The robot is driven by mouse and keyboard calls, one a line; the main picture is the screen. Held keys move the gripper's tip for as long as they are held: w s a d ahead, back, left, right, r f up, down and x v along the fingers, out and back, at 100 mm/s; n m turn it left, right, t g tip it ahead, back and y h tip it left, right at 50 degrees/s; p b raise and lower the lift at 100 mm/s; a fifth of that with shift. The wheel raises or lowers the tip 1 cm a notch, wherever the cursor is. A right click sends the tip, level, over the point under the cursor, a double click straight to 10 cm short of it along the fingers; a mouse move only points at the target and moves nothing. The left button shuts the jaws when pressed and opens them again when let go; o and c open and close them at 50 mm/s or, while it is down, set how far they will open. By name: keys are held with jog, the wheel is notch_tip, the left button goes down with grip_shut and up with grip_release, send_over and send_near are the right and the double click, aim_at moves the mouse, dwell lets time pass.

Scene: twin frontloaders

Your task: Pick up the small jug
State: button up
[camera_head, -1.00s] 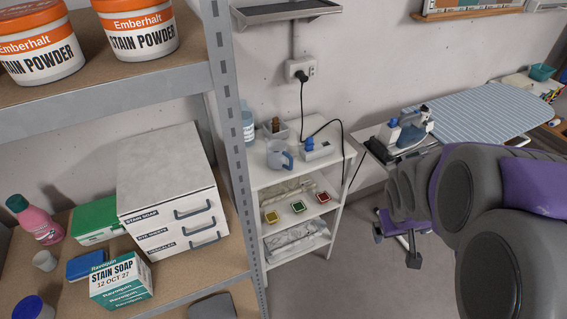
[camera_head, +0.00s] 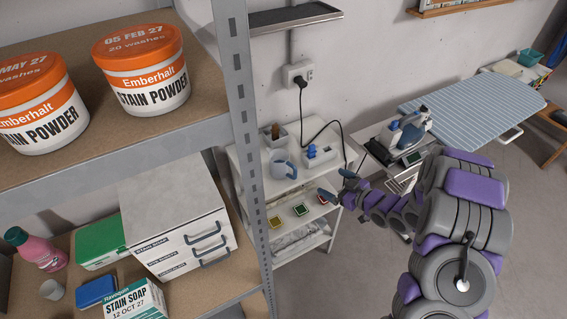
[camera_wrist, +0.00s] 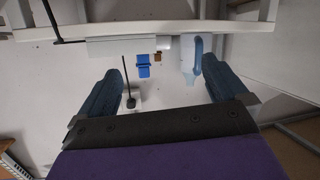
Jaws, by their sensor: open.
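The small jug (camera_head: 283,168) is grey-blue with a handle and stands upright on the top of a white shelf unit (camera_head: 252,187). In the wrist view a grey-blue handled shape, apparently the jug (camera_wrist: 190,62), shows near the right fingertip. My gripper (camera_head: 338,185) is in front of the shelf unit, to the right of the jug and apart from it. In the wrist view my gripper (camera_wrist: 160,72) has its two blue fingers wide apart, with nothing held between them.
A white block with a blue top (camera_head: 314,156) stands right of the jug, near a black cable (camera_head: 325,128). A small box with a brown item (camera_head: 272,137) stands behind. A grey rack post (camera_head: 249,150) rises on the left. An iron (camera_head: 408,130) stands at right.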

jog(key=s+a+y, duration=0.3)
jog(key=a+y, duration=0.1)
send_near(286, 166)
jog(key=x, duration=0.4)
jog(key=shift+w+f+b, duration=0.1)
jog(key=shift+f+b, duration=0.15)
jog(key=shift+b, duration=0.1)
jog(key=shift+w+r, duration=0.1)
jog(key=shift+w, duration=0.5)
jog(key=x, duration=0.1)
jog(key=b+x, duration=0.1)
jog(key=x, duration=0.1)
jog(key=s+x, duration=0.1)
jog(key=x, duration=0.1)
jog(key=shift+w+a+r, duration=0.15)
jog(key=shift+a, duration=0.3)
jog(key=shift+w+a, duration=0.25)
jog(key=shift+w+b, duration=0.15)
jog(key=shift+b, duration=0.15)
jog(key=shift+d+r, duration=0.1)
jog(key=shift+d, duration=0.25)
jog(key=shift+a, duration=0.45)
jog(key=c, duration=0.7)
jog(key=shift+d, duration=0.3)
jog(key=c, duration=0.5)
